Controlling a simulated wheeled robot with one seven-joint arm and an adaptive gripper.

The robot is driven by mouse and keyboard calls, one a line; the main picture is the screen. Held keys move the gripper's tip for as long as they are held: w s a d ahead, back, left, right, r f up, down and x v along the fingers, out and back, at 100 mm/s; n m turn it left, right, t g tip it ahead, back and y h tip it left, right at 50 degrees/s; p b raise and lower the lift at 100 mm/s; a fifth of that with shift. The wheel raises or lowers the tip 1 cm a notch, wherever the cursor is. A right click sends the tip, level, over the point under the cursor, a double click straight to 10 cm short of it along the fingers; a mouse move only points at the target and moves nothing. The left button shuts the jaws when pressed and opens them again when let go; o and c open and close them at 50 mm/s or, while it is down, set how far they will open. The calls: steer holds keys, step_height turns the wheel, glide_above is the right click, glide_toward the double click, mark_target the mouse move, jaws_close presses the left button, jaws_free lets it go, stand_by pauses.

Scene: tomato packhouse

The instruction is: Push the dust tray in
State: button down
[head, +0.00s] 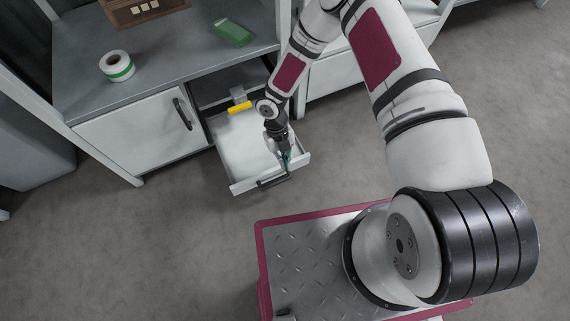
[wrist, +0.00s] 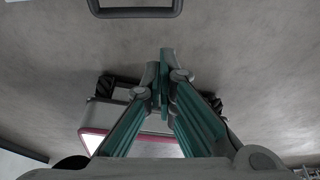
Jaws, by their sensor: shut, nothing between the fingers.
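The dust tray (head: 238,143) is a white, shallow drawer standing open from the grey cabinet. Its front panel (head: 242,187) carries a dark bar handle (head: 272,183). A dark handle (wrist: 135,10) also shows at the top edge of the wrist view. My gripper (head: 286,161) has teal fingers and overlaps the right part of the tray's front in the head view; I cannot tell whether it touches. In the wrist view my gripper (wrist: 165,75) has its fingertips together with nothing between them, apart from the handle.
A yellow-handled item (head: 240,107) lies at the tray's back. The closed cabinet door (head: 140,132) is left of the tray. The floor (head: 150,240) in front is clear.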

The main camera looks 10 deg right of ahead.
mark_target(285, 178)
step_height(285, 178, down, 9)
steer(key=b, duration=0.4)
steer(key=shift+s+r, duration=0.1)
steer(key=shift+s, duration=0.05)
steer(key=shift+w+a+r, duration=0.1)
steer(key=shift+w+r, duration=0.05)
steer(key=shift+w, duration=0.45)
